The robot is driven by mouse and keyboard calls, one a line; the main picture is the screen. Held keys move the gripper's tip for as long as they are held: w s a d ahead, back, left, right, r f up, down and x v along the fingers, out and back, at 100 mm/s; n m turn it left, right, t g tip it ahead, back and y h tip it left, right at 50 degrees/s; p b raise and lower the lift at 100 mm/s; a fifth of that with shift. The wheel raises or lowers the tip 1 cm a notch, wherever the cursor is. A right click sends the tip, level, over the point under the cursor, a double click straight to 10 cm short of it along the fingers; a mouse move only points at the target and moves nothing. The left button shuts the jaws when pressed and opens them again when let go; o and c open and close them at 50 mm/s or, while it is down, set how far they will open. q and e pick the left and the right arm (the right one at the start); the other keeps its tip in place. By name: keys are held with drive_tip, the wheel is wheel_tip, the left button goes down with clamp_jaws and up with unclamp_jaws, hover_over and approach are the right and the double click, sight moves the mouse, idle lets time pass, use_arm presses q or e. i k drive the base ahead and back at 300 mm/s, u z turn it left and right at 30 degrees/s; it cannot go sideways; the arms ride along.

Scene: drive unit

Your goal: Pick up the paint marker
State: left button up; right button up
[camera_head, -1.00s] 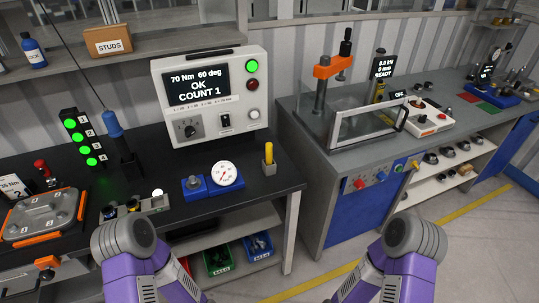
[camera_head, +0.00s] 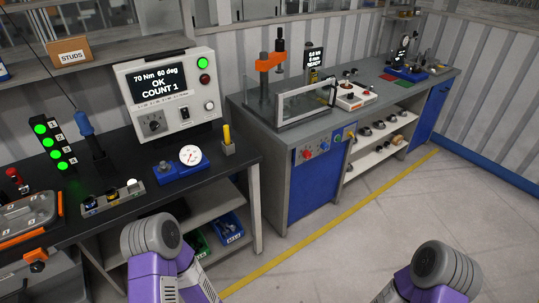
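A yellow upright pen-like thing, which looks like the paint marker (camera_head: 226,133), stands in a small grey holder (camera_head: 228,149) near the right end of the black bench. Neither gripper shows. Only purple and grey links of my two arms are in view at the bottom, left of centre and at the right, both apart from the marker.
A grey press bench (camera_head: 290,133) stands to the right. The floor (camera_head: 370,225) at front right is clear.

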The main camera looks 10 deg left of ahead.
sight(226, 128)
drive_tip(key=z, duration=1.65)
drive_tip(key=i, duration=0.25)
drive_tip(key=u, duration=1.15)
drive_tip(key=i, duration=1.3)
drive_tip(key=u, duration=0.9)
